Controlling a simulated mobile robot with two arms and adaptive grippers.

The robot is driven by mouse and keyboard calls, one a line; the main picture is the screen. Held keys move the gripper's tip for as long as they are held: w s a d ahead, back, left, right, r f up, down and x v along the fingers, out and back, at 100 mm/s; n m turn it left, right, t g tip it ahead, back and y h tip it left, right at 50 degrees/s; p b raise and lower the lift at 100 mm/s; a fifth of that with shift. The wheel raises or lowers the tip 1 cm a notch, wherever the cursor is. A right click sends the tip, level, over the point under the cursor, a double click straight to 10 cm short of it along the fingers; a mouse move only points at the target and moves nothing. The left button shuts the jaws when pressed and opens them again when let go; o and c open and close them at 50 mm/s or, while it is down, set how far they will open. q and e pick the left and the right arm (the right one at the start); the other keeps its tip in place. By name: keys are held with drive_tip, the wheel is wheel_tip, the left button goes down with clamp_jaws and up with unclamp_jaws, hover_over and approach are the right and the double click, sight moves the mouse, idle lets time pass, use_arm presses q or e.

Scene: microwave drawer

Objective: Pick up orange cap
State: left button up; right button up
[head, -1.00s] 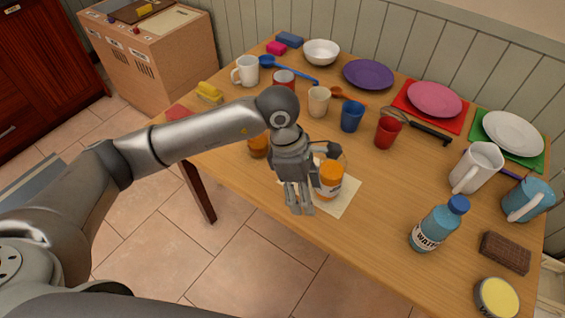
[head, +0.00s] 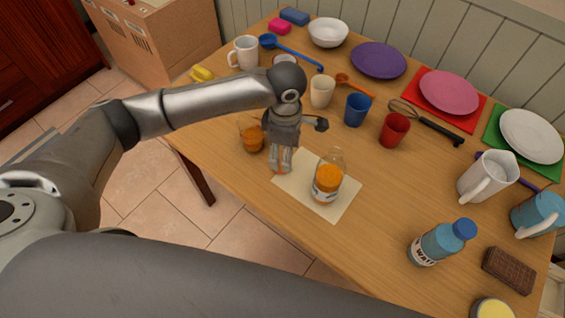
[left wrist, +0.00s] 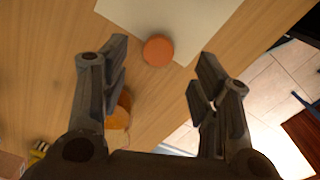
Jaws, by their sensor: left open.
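The orange cap (left wrist: 157,50) shows in the left wrist view as a flat round disc at the edge of the pale paper sheet (left wrist: 185,15). My left gripper (left wrist: 163,62) is open and empty, with the cap in view between its fingertips. In the head view my left gripper (head: 281,166) points down at the left corner of the sheet (head: 340,207). Only slivers of orange show by its fingers there, so the cap is mostly hidden. Contact cannot be told. My right gripper is not in view.
A clear jar with orange contents (head: 327,184) stands on the sheet, right of the gripper. An orange-filled glass (head: 252,142) stands close on its left. Cups, including a blue one (head: 357,110), stand behind. The table's front edge is near.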

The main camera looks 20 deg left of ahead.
use_arm(q)
drive_tip(key=shift+f, duration=0.4)
drive_tip(key=shift+w+f, duration=0.1)
drive_tip(key=shift+f, duration=0.25)
wheel_tip(320, 180, down, 4)
drive_tip(key=shift+r+p, duration=0.25)
drive_tip(key=shift+p, duration=0.5)
drive_tip(key=shift+f, duration=0.55)
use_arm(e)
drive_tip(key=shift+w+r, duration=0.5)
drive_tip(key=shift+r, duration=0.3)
use_arm(q)
drive_tip(key=c, duration=0.8)
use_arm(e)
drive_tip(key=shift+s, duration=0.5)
